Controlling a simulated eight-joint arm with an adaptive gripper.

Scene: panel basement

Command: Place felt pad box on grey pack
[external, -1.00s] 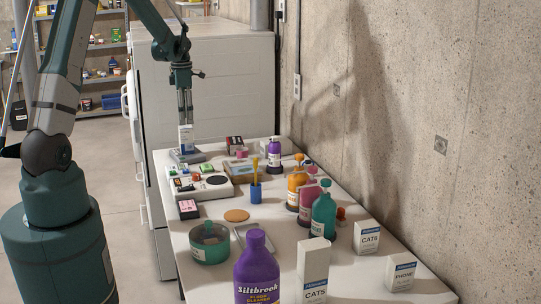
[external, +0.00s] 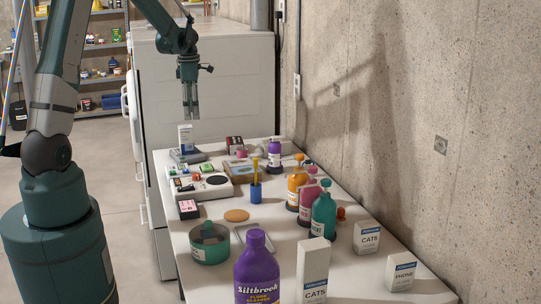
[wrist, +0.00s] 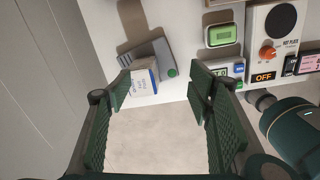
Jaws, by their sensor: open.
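The felt pad box (external: 186,138), a small white carton with blue, stands upright on the grey pack (external: 180,159) at the far left corner of the table. In the wrist view the box (wrist: 145,78) rests on the near part of the grey pack (wrist: 158,52), and its lettering is too small to read. My gripper (external: 191,117) is above the box, apart from it, with nothing held. In the wrist view its fingers (wrist: 160,90) are spread wide, with the box between and beyond them.
A hot plate (external: 204,186) with a dark disc is in front of the pack. A blue cup (external: 256,193), pump bottles (external: 323,215) and a purple bottle (external: 257,268) stand farther along the table. A white appliance (external: 205,85) is behind. The air around my gripper is clear.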

